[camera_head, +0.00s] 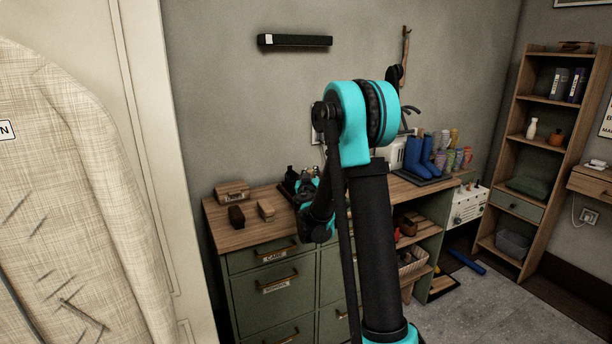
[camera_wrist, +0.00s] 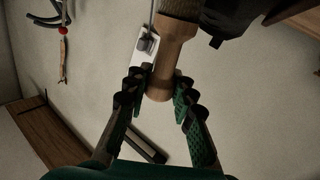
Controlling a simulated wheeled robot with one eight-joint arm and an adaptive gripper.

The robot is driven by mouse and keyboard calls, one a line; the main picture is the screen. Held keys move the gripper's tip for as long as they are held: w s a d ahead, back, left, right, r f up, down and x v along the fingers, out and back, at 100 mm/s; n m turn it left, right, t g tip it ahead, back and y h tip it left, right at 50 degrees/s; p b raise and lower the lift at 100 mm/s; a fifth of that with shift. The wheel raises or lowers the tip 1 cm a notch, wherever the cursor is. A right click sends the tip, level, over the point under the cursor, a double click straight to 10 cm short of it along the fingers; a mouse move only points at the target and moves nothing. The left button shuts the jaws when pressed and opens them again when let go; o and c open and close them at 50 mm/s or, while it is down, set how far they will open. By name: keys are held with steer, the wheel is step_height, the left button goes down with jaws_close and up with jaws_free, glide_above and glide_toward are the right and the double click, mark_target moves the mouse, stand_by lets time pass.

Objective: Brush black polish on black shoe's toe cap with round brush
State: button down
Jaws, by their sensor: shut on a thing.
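My gripper (camera_wrist: 160,90) is shut on the wooden handle of a round brush (camera_wrist: 172,48), seen in the wrist view. The handle sits between the fingers, and the dark bristles at its far end run out of the top of the picture. A dark shape (camera_wrist: 235,18) lies just right of the bristles; it may be the black shoe, but I cannot tell. In the head view my gripper (camera_head: 309,188) is over the bench, partly hidden by my arm. Small dark items (camera_head: 290,178) stand beside it. The toe cap and polish cannot be made out.
The wooden-topped bench (camera_head: 225,236) carries a wooden box (camera_head: 232,190), a dark block (camera_head: 236,216) and a tan block (camera_head: 266,209) at left. A black rail (camera_head: 300,41) is on the wall above.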

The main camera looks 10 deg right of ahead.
steer(key=shift+w+d, duration=0.15)
steer(key=shift+d, duration=0.3)
steer(key=shift+a, duration=0.1)
steer(key=s+a, duration=0.2)
steer(key=a, duration=0.4)
stand_by(0.4)
step_height(320, 180, up, 6)
steer(key=s, duration=0.1)
steer(key=shift+s+d, duration=0.2)
steer(key=shift+d, duration=0.1)
stand_by(0.3)
